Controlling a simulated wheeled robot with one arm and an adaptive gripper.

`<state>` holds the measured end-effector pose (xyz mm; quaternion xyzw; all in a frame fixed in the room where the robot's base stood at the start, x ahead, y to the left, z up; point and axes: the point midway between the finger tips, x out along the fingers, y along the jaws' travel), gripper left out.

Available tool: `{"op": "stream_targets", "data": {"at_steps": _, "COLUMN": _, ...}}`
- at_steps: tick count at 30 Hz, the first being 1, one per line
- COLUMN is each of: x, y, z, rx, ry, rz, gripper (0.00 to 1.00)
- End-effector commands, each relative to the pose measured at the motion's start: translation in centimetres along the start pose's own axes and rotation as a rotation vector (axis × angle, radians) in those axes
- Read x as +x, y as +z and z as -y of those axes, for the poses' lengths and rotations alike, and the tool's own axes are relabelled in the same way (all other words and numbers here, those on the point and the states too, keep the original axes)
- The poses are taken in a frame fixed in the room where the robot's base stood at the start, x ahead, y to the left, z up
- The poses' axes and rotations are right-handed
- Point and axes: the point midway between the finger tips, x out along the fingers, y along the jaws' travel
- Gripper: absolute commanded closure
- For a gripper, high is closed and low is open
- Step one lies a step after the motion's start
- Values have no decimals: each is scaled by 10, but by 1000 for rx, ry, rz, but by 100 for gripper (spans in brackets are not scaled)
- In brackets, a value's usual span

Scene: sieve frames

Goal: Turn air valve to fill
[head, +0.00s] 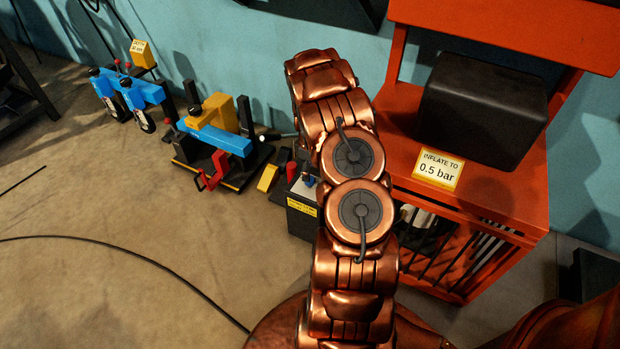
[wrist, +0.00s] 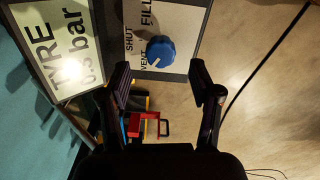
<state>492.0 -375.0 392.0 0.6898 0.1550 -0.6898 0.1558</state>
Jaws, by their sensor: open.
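The air valve is a round blue knob (wrist: 160,50) on a pale panel (wrist: 180,20) with the words SHUT, VENT and FILL, at the top of the wrist view. A white mark on the knob points to the lower left of the picture, on the VENT side and away from FILL. My gripper (wrist: 160,82) is open and empty. Its two dark fingers lie left and right of the knob's line, with their tips just below it in the picture. I see no contact. In the head view my copper arm hides the gripper.
In the head view an orange stand (head: 520,195) with a black block (head: 480,110) is right of my arm. Blue and yellow devices (head: 215,130) stand left. A cable (head: 130,247) crosses the open floor.

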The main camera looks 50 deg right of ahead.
Motion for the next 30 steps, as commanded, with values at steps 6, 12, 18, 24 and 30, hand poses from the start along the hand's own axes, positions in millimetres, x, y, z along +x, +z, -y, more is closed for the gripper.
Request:
{"op": "stream_targets", "data": {"at_steps": 6, "x": 34, "y": 1, "z": 1, "rx": 1, "ry": -3, "rz": 1, "gripper": 36}}
{"op": "stream_targets", "data": {"at_steps": 12, "x": 43, "y": 0, "z": 1, "rx": 2, "ry": -2, "rz": 0, "gripper": 36}}
{"op": "stream_targets", "data": {"at_steps": 18, "x": 43, "y": 0, "z": 0, "rx": 2, "ry": -2, "rz": 0, "gripper": 38}}
{"op": "stream_targets", "data": {"at_steps": 24, "x": 43, "y": 0, "z": 0, "rx": 1, "ry": -2, "rz": 0, "gripper": 58}}
{"op": "stream_targets", "data": {"at_steps": 30, "x": 43, "y": 0, "z": 0, "rx": 1, "ry": -1, "rz": 0, "gripper": 79}}
